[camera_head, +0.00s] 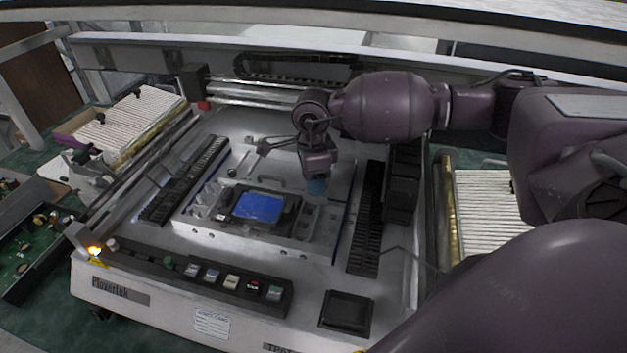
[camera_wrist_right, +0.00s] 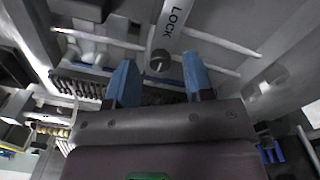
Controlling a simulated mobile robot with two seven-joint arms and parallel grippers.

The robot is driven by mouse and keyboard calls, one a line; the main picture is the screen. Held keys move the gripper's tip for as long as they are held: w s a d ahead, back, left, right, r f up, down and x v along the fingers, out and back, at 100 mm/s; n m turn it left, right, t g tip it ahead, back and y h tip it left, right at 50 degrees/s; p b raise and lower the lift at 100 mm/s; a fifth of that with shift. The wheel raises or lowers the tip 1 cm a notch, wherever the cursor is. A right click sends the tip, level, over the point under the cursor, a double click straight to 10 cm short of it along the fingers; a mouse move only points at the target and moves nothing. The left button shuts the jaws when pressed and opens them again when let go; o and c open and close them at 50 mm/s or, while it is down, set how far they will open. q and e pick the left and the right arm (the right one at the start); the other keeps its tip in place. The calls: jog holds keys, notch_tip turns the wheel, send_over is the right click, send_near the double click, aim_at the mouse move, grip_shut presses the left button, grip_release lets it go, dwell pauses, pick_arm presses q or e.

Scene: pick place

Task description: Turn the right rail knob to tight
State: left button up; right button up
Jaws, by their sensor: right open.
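My right gripper (camera_head: 317,187) hangs over the machine bed, to the right of and behind the blue-topped block, pointing down. In the right wrist view its two blue fingers (camera_wrist_right: 159,60) are open and apart, with nothing held between them. A round dark knob (camera_wrist_right: 160,61) shows between and beyond the fingertips, at the end of a pale bar marked LOCK (camera_wrist_right: 175,18). I cannot tell the gap from fingers to knob, or its tight or loose setting. I cannot make out this knob in the head view. My left gripper is not in view.
A fixture plate (camera_head: 205,233) carries a block with a blue top (camera_head: 258,208). Black slotted strips (camera_head: 364,230) flank it. White ribbed trays stand on both sides.

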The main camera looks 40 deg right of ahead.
jog(key=shift+f, duration=0.4)
grip_shut()
